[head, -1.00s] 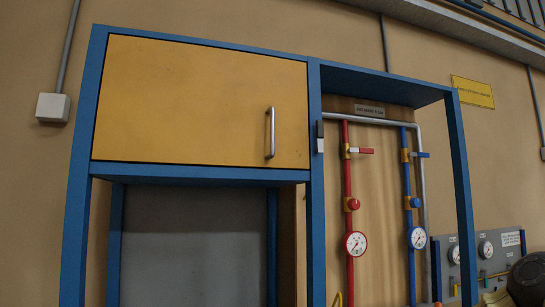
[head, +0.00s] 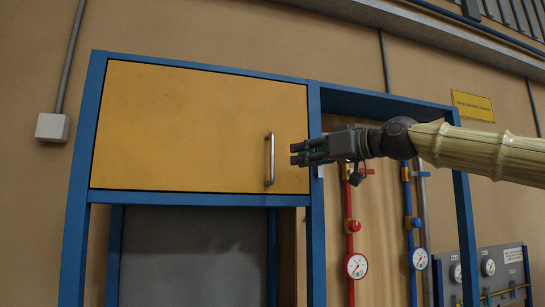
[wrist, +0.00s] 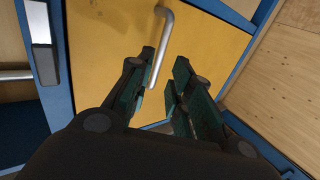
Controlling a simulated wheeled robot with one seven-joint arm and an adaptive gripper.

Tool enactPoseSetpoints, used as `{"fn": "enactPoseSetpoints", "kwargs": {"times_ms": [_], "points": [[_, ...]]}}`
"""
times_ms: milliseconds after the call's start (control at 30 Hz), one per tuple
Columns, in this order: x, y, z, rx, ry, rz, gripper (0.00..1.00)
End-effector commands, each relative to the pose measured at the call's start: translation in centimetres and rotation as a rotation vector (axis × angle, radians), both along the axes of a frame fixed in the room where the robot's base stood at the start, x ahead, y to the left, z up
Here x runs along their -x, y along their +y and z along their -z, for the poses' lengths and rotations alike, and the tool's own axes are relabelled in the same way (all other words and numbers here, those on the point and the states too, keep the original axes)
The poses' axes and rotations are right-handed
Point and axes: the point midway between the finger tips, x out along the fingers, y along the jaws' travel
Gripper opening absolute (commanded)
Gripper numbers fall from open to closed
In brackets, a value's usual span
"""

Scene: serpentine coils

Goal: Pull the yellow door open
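The yellow door (head: 190,125) sits shut in the upper left of a blue frame in the head view. Its vertical metal handle (head: 271,159) is near the door's right edge. My gripper (head: 297,152) is just right of the handle in the head view, pointing left. In the wrist view the handle (wrist: 161,45) shows beyond my gripper (wrist: 160,75), its lower part in line with the gap between the fingers. The two dark fingers are apart with nothing between them that I can see held. Whether they touch the handle cannot be told.
The blue frame (head: 314,240) has an upright post beside the door. Red pipe (head: 349,225) and blue pipe (head: 410,235) with valves and gauges stand right of it, below my arm. A grey panel (head: 195,255) lies under the door.

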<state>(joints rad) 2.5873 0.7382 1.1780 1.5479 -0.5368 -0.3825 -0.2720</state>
Motion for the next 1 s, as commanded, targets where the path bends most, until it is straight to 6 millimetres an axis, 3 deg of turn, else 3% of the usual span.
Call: {"fn": "enactPoseSetpoints", "kwargs": {"times_ms": [100, 233, 700, 1000], "points": [[0.7, -0.7, -1.8, -0.005, -0.020, 0.001, 0.21], [0.3, -0.1, -2.1, -0.003, -0.022, 0.001, 0.21], [-4.2, 5.6, -2.1, -0.004, -0.021, 0.000, 0.21], [-5.7, 7.5, -2.0, -0.004, -0.022, 0.001, 0.21]]}}
